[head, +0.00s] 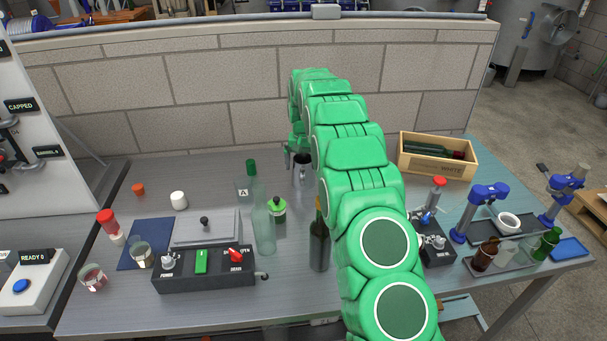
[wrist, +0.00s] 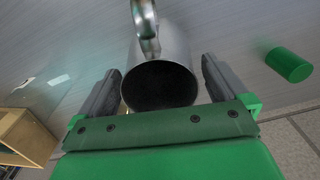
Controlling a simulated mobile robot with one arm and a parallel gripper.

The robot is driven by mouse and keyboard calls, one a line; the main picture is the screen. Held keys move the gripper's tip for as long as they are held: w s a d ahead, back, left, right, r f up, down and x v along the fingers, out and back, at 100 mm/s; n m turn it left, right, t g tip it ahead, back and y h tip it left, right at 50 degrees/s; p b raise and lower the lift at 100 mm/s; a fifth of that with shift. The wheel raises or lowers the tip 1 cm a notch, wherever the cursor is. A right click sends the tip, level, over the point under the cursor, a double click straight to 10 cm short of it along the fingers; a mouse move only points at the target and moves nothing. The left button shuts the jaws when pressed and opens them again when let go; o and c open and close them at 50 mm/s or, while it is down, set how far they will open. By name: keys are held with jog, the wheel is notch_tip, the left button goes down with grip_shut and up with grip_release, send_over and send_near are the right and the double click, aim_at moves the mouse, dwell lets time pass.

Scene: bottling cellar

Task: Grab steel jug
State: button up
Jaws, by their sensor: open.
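The steel jug (wrist: 162,84) shows in the wrist view with its dark round mouth facing the camera and its handle (wrist: 146,25) toward the top edge. My gripper (wrist: 161,68) is open, with one finger on each side of the jug. I cannot tell whether either finger touches it. In the head view the jug (head: 302,172) stands at the back of the bench, partly hidden by my green arm. My gripper (head: 296,155) is there too, mostly hidden behind the arm.
A green cylinder (wrist: 290,65) lies right of the jug in the wrist view. In the head view, a clear bottle (head: 263,228), a green-capped container (head: 278,210) and a dark bottle (head: 319,245) stand nearer. A wooden crate (head: 437,168) with bottles stands at the back right, before a block wall (head: 215,95).

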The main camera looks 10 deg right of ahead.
jog(key=shift+f, duration=0.75)
jog(key=c, duration=1.2)
jog(key=shift+r, duration=0.1)
jog(key=shift+r, duration=1.5)
jog(key=shift+s+d+r, duration=0.1)
jog(key=shift+s+r, duration=1.55)
jog(key=shift+s, duration=0.65)
jog(key=shift+s+d+r, duration=0.1)
jog(key=shift+s+r, duration=1.5)
jog(key=shift+s, duration=0.65)
jog(key=shift+s+r, duration=1.65)
jog(key=shift+s, duration=0.65)
